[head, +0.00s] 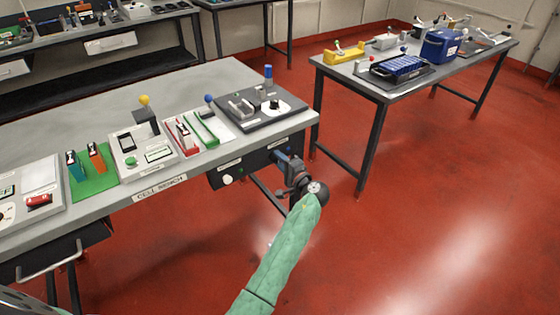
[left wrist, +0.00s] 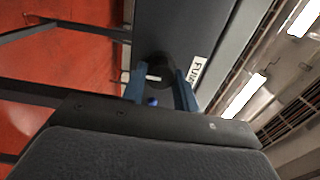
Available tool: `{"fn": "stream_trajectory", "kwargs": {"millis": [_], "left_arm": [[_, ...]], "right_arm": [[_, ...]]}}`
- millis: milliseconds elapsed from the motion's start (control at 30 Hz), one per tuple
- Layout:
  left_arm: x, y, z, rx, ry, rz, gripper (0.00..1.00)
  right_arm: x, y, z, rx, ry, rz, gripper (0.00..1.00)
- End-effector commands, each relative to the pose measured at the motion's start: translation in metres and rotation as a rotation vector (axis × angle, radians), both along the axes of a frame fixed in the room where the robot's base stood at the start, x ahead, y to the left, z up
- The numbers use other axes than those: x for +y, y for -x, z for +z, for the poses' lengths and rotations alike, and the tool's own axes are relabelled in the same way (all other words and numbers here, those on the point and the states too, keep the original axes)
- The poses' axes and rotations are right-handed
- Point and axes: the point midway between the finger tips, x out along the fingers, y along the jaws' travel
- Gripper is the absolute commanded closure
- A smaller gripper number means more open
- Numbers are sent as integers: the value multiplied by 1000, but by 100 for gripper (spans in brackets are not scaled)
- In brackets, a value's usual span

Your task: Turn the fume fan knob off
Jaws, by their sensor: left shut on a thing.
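The fume fan knob (left wrist: 157,66) is a dark round knob with a white pointer line, on a dark panel (left wrist: 165,25) in the left wrist view. A white label (left wrist: 197,70) beside it reads "FUM", the rest hidden. My left gripper (left wrist: 160,88) has its two blue fingers on either side of the knob and is shut on it. In the head view my left gripper (head: 280,157) reaches the right part of the dark panel (head: 248,166) under the bench's front edge, and hides the knob there. My right gripper is not in view.
The panel also has a white knob (head: 227,180) at its left. The cell bench (head: 75,131) carries a tray with a white dial (head: 271,107), a yellow-knobbed lever (head: 145,101) and a green mat (head: 92,186). Another table (head: 400,95) stands at right. Red floor (head: 430,210) is clear.

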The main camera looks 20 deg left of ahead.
Motion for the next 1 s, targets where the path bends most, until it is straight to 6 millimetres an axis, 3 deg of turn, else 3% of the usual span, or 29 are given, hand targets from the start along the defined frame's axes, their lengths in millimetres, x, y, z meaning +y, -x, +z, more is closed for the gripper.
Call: {"fn": "stream_trajectory", "kwargs": {"millis": [67,100,200,633,1000], "left_arm": [[-1,0,-1,1,0,-2,93],[-1,0,-1,1,0,-2,63],[-1,0,-1,1,0,-1,49],[-7,4,-1,1,1,-1,49],[-47,36,-2,2,1,-2,49]], "right_arm": [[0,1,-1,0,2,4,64],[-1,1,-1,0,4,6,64],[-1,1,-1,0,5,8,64],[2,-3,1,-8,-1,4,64],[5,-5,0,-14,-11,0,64]]}}
